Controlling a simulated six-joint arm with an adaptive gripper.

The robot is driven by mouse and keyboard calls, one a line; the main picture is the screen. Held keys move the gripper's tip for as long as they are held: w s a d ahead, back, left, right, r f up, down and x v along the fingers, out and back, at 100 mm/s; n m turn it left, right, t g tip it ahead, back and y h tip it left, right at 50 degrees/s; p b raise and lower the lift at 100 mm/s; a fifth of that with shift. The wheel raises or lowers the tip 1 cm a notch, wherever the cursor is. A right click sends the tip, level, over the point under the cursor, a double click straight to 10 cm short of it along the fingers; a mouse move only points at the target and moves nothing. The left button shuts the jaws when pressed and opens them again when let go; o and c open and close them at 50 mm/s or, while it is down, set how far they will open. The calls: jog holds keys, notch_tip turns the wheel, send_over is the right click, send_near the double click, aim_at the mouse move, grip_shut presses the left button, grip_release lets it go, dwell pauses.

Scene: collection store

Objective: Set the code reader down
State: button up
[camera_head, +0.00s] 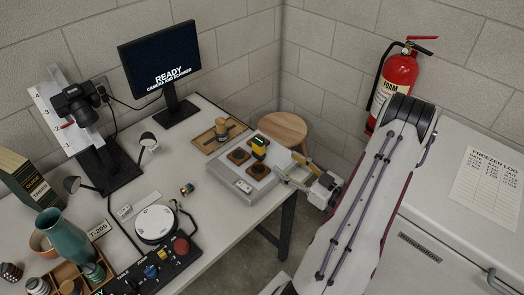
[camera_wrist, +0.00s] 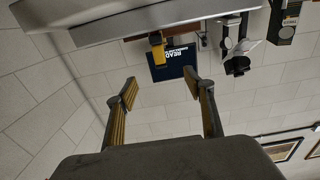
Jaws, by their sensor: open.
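The code reader, as I take it, is the small yellow and black device (camera_head: 259,147) standing upright on a grey box (camera_head: 225,178) with brown pads. It also shows in the wrist view (camera_wrist: 157,42), where the picture is upside down. My gripper (camera_head: 292,170) is at the right edge of the box, pointing toward it. In the wrist view my gripper (camera_wrist: 161,92) has its two fingers spread, with nothing between them. The reader is beyond the fingertips, apart from them.
A wooden tray (camera_head: 208,141) with a tan-topped piece lies behind the box. The monitor (camera_head: 158,58) reads READY. A camera stand (camera_head: 67,115), a white disc (camera_head: 155,222) and a control panel (camera_head: 150,275) are at left. A round stool (camera_head: 283,128) stands behind my gripper.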

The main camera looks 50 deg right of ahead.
notch_tip(320, 180, up, 8)
jog(key=w+d+r+m+g+h, duration=0.1)
jog(key=w+d+r+m+h, duration=0.1)
jog(key=w+d+h, duration=0.35)
jog(key=w+d+r+m+g+h, duration=0.2)
jog(key=w+d+m+h, duration=0.1)
jog(key=w+d+h, duration=0.3)
jog(key=m+g+h, duration=0.3)
jog(key=m+g, duration=1)
jog(key=g, duration=0.2)
send_near(258, 145)
jog(key=d, duration=0.4)
jog(key=shift+w+a+f, duration=0.25)
jog(key=shift+w+f, duration=0.05)
jog(key=shift+f, duration=0.25)
